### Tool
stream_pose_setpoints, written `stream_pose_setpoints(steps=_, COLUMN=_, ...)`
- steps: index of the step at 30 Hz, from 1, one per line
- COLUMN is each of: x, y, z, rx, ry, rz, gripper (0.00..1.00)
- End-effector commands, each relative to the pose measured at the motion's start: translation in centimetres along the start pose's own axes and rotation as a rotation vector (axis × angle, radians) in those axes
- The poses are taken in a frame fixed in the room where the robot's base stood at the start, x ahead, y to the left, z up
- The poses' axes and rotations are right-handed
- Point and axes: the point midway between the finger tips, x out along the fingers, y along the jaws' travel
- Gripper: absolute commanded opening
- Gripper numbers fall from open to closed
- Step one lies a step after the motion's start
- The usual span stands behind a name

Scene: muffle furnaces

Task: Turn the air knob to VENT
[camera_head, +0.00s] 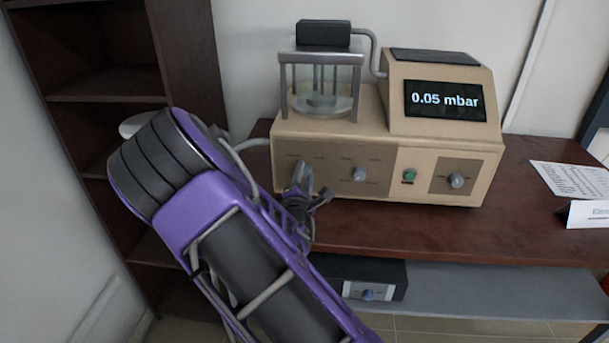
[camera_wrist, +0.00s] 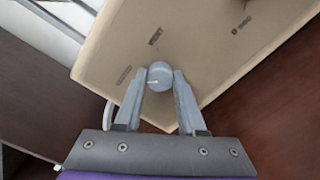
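The air knob (camera_wrist: 160,76) is a round grey knob on the beige panel in the wrist view. A pale mark on its face points to the left. A label that seems to read VENT (camera_wrist: 155,36) is above it, and a smaller label (camera_wrist: 124,75) is to its left. My gripper (camera_wrist: 161,74) has one finger on each side of the knob, very close to it. I cannot tell whether both fingers touch it. In the head view my gripper (camera_head: 302,190) is at the left end of the beige machine's front (camera_head: 328,140), largely hiding the knob there.
The machine's display (camera_head: 444,101) reads 0.05 mbar. To the right on its front are a second knob (camera_head: 359,174), a green button (camera_head: 410,174) and a third knob (camera_head: 456,180). A dark shelf unit (camera_head: 105,85) stands at left. The brown table (camera_head: 520,215) is clear in front.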

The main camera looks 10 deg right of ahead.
Motion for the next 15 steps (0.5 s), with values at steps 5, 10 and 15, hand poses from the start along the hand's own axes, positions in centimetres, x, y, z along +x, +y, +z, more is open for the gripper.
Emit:
stream_pose_setpoints(steps=5, x=-0.01, y=0.03, z=0.00, rx=0.000, ry=0.000, rz=0.001, gripper=0.00)
stream_pose_setpoints(steps=10, x=-0.01, y=0.04, z=0.00, rx=0.002, ry=0.000, rz=0.001, gripper=0.00)
stream_pose_setpoints(steps=15, x=-0.01, y=0.00, z=-0.03, rx=0.028, ry=0.000, rz=0.001, gripper=0.00)
